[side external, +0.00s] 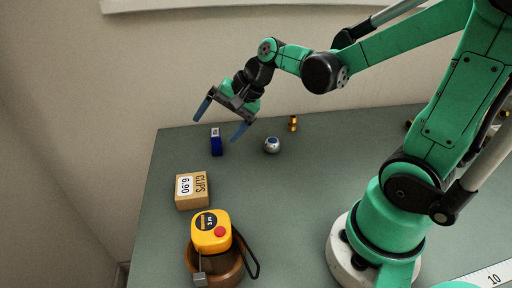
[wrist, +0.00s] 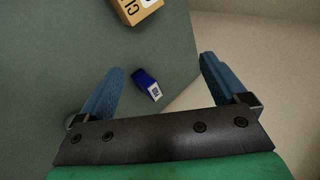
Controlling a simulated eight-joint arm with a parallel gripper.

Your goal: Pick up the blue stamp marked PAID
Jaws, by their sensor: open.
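A small blue stamp (side external: 216,143) with a white patch stands or lies near the far left edge of the table in the side external view. Its marking is too small to read. In the wrist view the blue stamp (wrist: 145,82) lies between the two fingers, nearer the left one, with its white label end towards me. My gripper (side external: 222,121) is open and empty, above and apart from the stamp; its blue fingers (wrist: 162,80) are spread wide in the wrist view.
A cardboard clips box (side external: 192,190) sits in front of the stamp. A yellow tape measure (side external: 211,232) rests on a brown bowl (side external: 232,275) with a dark strap. A round metal piece (side external: 272,145) and a brass fitting (side external: 293,123) stand to the right. The table's middle is clear.

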